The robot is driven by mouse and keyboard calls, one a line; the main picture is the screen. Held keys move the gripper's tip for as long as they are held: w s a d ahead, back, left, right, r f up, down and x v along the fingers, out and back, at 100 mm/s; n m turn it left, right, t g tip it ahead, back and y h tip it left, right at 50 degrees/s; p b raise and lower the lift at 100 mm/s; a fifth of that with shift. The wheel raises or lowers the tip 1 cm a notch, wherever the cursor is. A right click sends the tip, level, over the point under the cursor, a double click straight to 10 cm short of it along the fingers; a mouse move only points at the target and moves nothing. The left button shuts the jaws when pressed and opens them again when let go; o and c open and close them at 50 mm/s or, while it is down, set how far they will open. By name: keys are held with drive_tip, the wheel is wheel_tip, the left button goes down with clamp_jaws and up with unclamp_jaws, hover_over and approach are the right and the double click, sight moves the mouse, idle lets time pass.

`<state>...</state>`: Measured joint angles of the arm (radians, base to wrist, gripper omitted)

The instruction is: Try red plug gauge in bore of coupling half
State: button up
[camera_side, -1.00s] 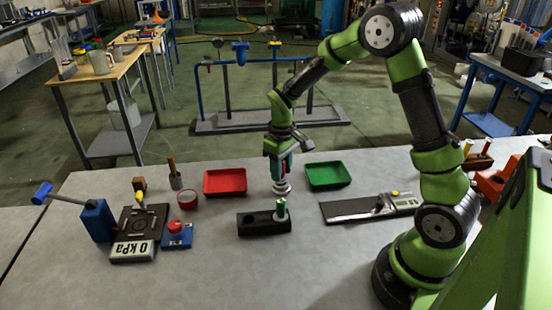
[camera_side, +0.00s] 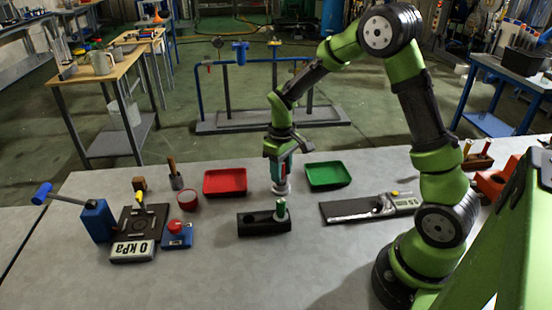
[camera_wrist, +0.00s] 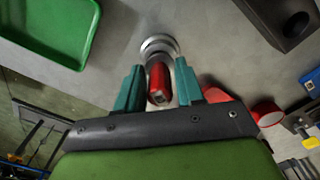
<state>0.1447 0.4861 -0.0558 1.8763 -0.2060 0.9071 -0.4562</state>
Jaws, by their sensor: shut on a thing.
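The red plug gauge (camera_wrist: 158,82) is between the two teal fingers of my gripper (camera_wrist: 159,70), which is shut on it. In the side view my gripper (camera_side: 281,176) points down right over the silvery round coupling half (camera_side: 281,188), which stands on the grey bench. In the wrist view the gauge's far end meets the middle of the coupling half (camera_wrist: 158,44). The bore is hidden behind the gauge, so I cannot tell how deep the end sits. A green-handled gauge (camera_side: 281,208) stands upright in the black block (camera_side: 258,225), just in front.
A red tray (camera_side: 225,194) lies left of the coupling half and a green tray (camera_side: 328,184) right. A dark plate with a caliper (camera_side: 350,217) lies right. The front bench is clear.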

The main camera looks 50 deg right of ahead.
drive_tip(key=shift+f, duration=0.7)
idle(0.5)
drive_tip(key=shift+r, duration=0.15)
idle(0.8)
drive_tip(key=shift+r, duration=2.3)
drive_tip(key=shift+r, duration=0.1)
